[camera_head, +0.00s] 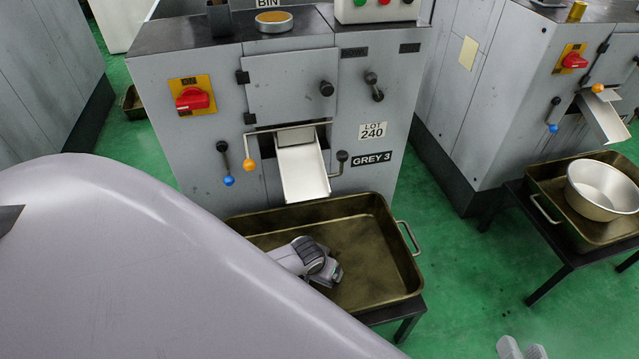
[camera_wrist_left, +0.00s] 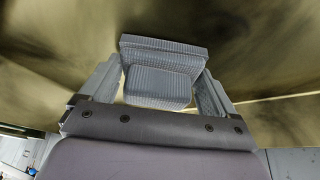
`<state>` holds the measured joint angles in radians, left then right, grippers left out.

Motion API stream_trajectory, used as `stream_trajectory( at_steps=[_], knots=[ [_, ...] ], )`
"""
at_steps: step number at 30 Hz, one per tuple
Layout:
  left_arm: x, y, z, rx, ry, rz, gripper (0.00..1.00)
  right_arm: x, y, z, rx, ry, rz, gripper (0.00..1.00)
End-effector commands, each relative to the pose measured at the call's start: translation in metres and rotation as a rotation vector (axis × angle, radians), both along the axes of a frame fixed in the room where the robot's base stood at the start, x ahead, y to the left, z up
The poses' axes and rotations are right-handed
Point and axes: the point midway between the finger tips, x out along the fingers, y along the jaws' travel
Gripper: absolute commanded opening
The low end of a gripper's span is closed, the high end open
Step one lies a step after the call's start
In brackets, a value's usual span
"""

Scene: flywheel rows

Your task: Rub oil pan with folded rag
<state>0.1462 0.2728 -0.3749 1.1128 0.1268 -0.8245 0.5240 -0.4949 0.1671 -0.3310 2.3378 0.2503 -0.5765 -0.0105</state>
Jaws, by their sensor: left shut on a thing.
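The oil pan (camera_head: 393,240) is a brownish metal tray with handles, on a dark stand in front of the grey machine. My left gripper (camera_head: 333,272) is low inside the pan, near its middle. In the left wrist view my left gripper (camera_wrist_left: 158,95) is shut on the folded rag (camera_wrist_left: 158,85), a grey ribbed cloth between the two fingers. The pan's smeared, brownish surface fills the background there. Whether the rag touches the pan floor I cannot tell.
The grey machine (camera_head: 290,120) labelled GREY 3 stands behind the pan; its chute (camera_head: 302,172) hangs over the pan's back rim. To the right, a second pan (camera_head: 541,178) holds a silver bowl (camera_head: 604,190). Green floor is clear between them.

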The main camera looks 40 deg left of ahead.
Motion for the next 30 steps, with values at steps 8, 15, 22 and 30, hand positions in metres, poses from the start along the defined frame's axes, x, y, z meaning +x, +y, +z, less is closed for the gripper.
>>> stream_trajectory(
  at_steps=[8,15,22,30],
  knots=[
    [0.004,0.006,-0.003,0.001,0.0,0.001,0.54,0.0,0.0,0.0,0.0,0.0,0.0,0.36],
    [0.018,0.024,-0.003,0.002,0.0,0.004,0.54,0.0,0.0,-0.006,0.0,0.0,0.0,0.36],
    [0.025,0.033,-0.001,0.0,0.001,0.001,0.54,0.0,0.0,-0.008,0.0,0.0,0.0,0.36],
    [0.034,0.025,-0.002,-0.002,0.0,0.001,0.54,0.0,0.0,-0.014,0.0,0.0,0.0,0.36]
  ],
)
